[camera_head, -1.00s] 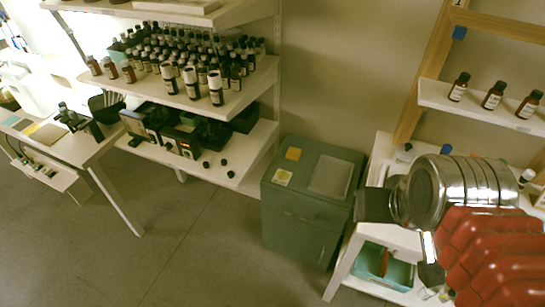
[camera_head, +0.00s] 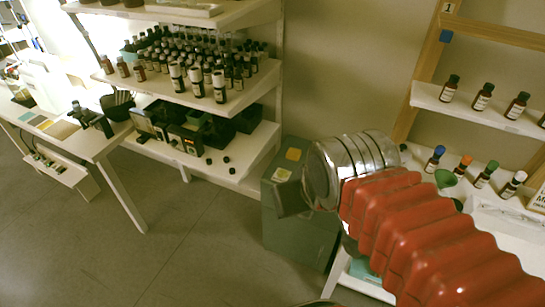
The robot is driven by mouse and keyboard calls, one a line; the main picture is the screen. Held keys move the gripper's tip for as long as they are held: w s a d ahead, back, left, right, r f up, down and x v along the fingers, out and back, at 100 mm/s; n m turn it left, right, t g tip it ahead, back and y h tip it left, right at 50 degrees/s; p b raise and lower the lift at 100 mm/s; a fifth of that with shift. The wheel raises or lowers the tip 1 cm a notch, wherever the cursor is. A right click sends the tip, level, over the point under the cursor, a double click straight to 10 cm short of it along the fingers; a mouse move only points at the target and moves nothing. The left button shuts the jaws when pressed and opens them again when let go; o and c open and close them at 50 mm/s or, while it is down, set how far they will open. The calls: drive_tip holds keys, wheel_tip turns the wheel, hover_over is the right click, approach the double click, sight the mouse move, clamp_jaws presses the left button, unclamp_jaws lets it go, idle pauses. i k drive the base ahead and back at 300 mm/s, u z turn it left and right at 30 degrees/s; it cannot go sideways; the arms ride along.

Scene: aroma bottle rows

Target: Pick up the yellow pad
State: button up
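A small orange-yellow square pad (camera_head: 293,154) lies flat on top of the grey-green cabinet (camera_head: 285,228). A paler yellow square (camera_head: 281,175) lies just in front of it on the same top. I cannot tell which is the yellow pad of the task. My gripper (camera_head: 292,201) is at the end of the red-sleeved arm. A dark finger shows in front of the cabinet in the picture, below the two squares. The metal wrist hides the right part of the cabinet top. The other finger is not clearly seen, so its opening cannot be judged.
The left shelf unit (camera_head: 225,178) holds many bottles and dark equipment. The left table (camera_head: 95,148) carries several flat coloured squares. On the right, a wall shelf (camera_head: 470,109) and a counter hold bottles. Open floor (camera_head: 190,245) lies in front.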

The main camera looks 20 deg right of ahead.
sight(293, 154)
drive_tip(key=u, duration=0.65)
drive_tip(key=i, duration=1)
drive_tip(key=u, duration=0.1)
